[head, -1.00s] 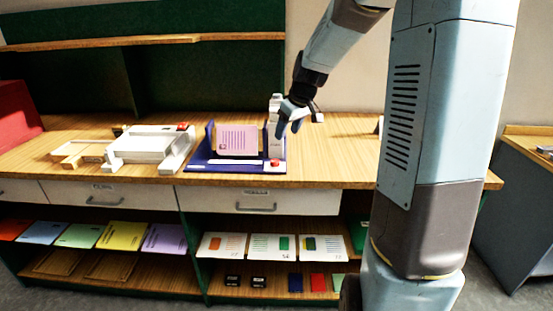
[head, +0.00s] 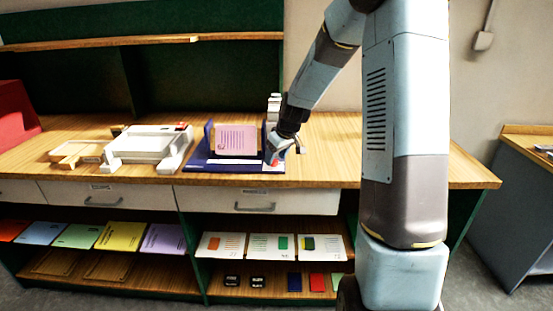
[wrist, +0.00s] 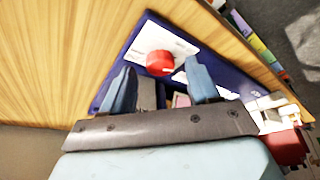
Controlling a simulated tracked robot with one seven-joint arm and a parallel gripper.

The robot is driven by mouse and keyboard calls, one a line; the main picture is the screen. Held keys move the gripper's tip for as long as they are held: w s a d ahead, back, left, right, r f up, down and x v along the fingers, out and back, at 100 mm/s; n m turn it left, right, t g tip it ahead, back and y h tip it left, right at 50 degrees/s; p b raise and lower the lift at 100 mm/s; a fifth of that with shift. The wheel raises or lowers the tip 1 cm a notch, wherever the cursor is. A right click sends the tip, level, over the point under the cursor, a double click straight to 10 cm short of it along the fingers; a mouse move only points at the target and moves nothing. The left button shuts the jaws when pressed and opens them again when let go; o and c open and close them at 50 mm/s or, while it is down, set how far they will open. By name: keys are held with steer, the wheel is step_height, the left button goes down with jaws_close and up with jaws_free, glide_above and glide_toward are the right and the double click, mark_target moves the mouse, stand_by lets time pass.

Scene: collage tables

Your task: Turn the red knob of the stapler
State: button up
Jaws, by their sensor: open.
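The stapler has a dark blue base (head: 222,168) on the wooden tabletop, with a pink printed sheet (head: 236,140) standing on it. Its red knob (wrist: 160,62) is round with a pale mark and sits on a white plate on the base in the wrist view. In the head view my gripper (head: 282,158) is low over the base's right end and mostly hides the knob. In the wrist view my gripper (wrist: 160,82) is open and empty. Its two blue fingers lie to the left and right, just short of the knob. I cannot tell whether they touch it.
A white device (head: 145,148) with a red part stands left of the stapler. The tabletop (head: 330,150) right of the stapler is clear. Coloured sheets and cards fill the shelf below the drawers.

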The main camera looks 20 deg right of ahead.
steer(key=shift+x, duration=0.8)
